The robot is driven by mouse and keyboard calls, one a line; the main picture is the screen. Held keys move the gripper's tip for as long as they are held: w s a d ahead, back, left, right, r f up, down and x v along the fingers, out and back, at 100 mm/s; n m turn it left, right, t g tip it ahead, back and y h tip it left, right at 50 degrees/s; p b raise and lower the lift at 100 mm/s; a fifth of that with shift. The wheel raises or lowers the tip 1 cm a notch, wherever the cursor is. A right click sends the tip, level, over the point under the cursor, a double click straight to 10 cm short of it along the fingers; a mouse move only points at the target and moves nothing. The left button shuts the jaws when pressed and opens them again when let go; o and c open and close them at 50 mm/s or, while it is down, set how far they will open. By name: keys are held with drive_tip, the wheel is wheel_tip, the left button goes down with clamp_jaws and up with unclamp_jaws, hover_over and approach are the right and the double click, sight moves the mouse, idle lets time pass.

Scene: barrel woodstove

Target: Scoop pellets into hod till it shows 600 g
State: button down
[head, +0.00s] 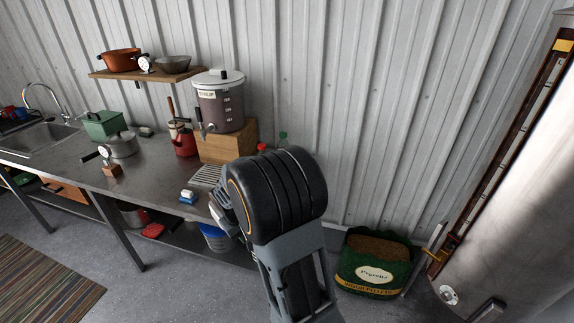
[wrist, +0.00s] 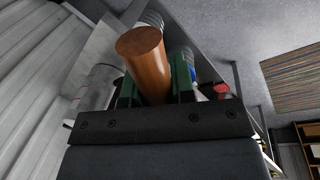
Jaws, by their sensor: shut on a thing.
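My gripper (wrist: 155,88) is shut on a brown wooden handle (wrist: 143,55) in the wrist view; the handle stands out between the green fingers. What the handle belongs to is hidden, so I cannot tell whether it is the scoop's. In the head view my dark wrist covers most of the gripper, in front of the steel counter. The green bag of wood pellets (head: 374,264) stands open on the floor to the right of my arm, brown pellets showing at its top. I cannot make out a hod or a weight reading.
A steel counter (head: 150,180) with a sink, pots and a syrup urn (head: 220,100) runs along the left wall. A white and blue bucket (head: 214,238) is under it. A large metal cylinder (head: 530,230) stands right of the bag. Floor at front left is clear beside a striped rug (head: 45,285).

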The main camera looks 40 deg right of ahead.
drive_tip(key=s+d+r, duration=0.2)
drive_tip(key=d+r, duration=0.1)
drive_tip(key=d, duration=0.4)
drive_tip(key=s+d+r, duration=0.3)
drive_tip(key=d, duration=0.5)
drive_tip(key=s+d+r+m, duration=0.1)
drive_tip(key=d+r, duration=0.3)
drive_tip(key=d, duration=0.4)
drive_tip(key=shift+s+d, duration=0.25)
drive_tip(key=shift+s, duration=0.5)
